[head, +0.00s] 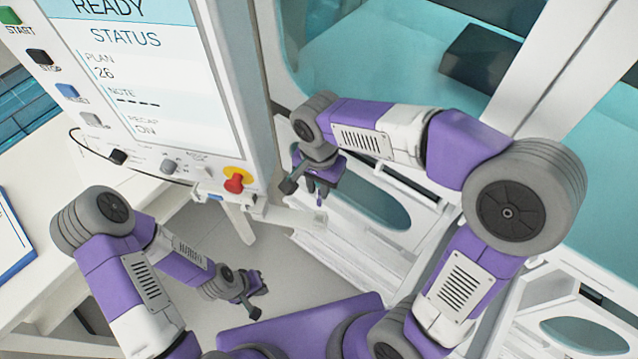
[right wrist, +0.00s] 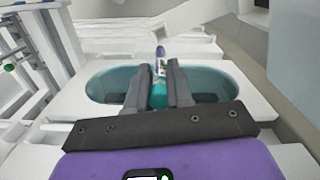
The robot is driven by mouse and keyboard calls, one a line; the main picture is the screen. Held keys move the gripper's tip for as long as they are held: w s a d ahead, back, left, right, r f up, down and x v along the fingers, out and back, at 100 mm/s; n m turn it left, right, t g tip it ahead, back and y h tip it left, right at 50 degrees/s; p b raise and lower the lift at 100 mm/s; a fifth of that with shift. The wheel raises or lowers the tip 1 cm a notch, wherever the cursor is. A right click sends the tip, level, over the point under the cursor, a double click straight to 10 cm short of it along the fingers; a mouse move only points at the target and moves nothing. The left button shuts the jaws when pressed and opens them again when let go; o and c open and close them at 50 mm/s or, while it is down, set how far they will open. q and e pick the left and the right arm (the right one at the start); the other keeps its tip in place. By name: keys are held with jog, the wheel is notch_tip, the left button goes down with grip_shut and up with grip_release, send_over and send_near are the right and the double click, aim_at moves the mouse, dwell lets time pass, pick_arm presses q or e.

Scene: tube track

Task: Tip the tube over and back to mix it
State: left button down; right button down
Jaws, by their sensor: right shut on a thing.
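The tube (right wrist: 161,67) shows in the right wrist view between the two fingers of my right gripper (right wrist: 159,72). It has a purple cap at its far end and a pale label below it. The fingers hide part of its sides, and its lower part is hard to tell from the teal behind. In the head view my right gripper (head: 310,192) is shut on the tube, above the white bench front and right of the screen panel. The tube is too small to make out clearly there. My left gripper (head: 262,301) hangs low over the floor, fingers apart and empty.
A white control panel (head: 175,125) with a screen, several buttons and a red stop knob (head: 235,183) stands left of my right gripper. White casework with a teal oval window (head: 375,205) lies below and right of it. A white desk (head: 50,230) is at the left.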

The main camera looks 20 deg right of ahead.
notch_tip(320, 180, up, 10)
jog(key=p, duration=0.8)
jog(key=shift+f, duration=0.15)
